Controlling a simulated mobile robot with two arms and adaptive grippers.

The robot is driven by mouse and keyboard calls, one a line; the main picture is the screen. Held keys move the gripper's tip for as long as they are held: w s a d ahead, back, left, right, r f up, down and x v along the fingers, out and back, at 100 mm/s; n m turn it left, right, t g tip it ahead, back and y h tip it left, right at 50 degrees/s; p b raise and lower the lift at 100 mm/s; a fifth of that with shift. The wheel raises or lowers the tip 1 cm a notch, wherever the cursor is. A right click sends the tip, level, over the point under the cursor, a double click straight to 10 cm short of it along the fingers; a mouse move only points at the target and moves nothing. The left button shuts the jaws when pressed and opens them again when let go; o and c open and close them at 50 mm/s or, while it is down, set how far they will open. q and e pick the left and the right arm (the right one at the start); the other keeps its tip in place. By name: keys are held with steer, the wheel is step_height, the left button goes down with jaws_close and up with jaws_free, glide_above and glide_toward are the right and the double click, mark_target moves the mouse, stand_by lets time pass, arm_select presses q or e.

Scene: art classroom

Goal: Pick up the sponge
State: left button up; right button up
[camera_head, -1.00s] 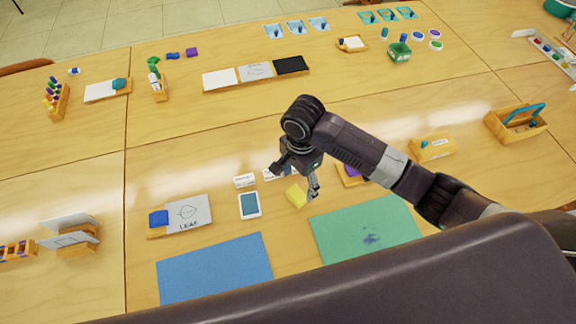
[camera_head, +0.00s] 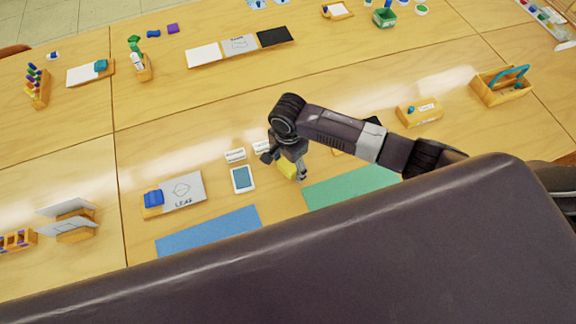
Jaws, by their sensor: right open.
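A yellow sponge (camera_head: 287,170) lies on the table, just right of a small white tablet-like card, and my gripper partly covers it. My right gripper (camera_head: 284,164) points down over the sponge, with a finger on each side of it. It is open; whether a finger touches the sponge cannot be told. My left gripper is not in view.
A tablet-like card (camera_head: 243,180) and small white labels (camera_head: 236,156) lie left of the sponge. A blue mat (camera_head: 208,232) and a green mat (camera_head: 350,186) lie nearer me. My dark body covers the bottom.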

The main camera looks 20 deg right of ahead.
mark_target(288, 165)
steer(key=c, duration=1)
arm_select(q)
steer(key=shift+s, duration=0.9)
arm_select(e)
steer(key=shift+r, duration=0.15)
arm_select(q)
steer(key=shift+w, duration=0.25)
arm_select(e)
step_height(288, 165, up, 20)
